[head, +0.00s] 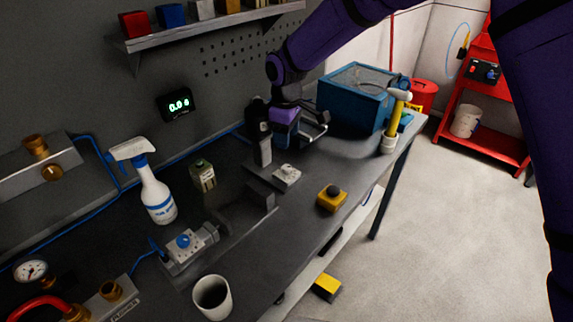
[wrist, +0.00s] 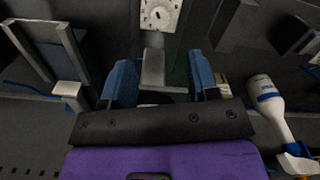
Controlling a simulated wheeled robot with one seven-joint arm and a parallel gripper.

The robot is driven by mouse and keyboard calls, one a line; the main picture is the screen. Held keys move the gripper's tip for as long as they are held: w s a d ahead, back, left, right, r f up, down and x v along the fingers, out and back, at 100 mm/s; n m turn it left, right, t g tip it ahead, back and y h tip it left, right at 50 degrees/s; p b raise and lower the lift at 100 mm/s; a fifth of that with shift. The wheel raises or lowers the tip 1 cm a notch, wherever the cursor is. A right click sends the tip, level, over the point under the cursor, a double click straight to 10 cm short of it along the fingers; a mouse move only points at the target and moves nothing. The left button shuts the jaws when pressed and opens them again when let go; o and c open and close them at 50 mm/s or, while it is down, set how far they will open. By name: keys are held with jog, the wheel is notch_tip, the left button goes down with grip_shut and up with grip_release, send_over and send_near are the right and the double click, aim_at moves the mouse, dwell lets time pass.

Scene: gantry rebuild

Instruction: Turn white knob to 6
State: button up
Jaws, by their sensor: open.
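The white knob (head: 288,171) sits on a pale plate on the dark workbench, near the middle of the head view. In the wrist view the white knob (wrist: 158,15) shows at the top edge on a white dial with dark marks. I cannot read which number it points to. My gripper (wrist: 161,78) is open, with its two blue fingers apart and away from the knob. In the head view my purple gripper (head: 285,116) is above the bench, behind the knob. Its fingertips are hard to make out there.
A spray bottle (head: 157,190) and a small green container (head: 203,175) stand left of the knob. A yellow box with a black button (head: 332,198) is to its right. A blue case (head: 355,97) stands at the far end. A wall display (head: 179,105) shows green digits.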

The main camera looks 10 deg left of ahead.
aim_at(287, 167)
notch_tip(287, 167, down, 10)
jog(key=shift+f, duration=0.25)
dwell(0.4)
jog(key=c, duration=0.9)
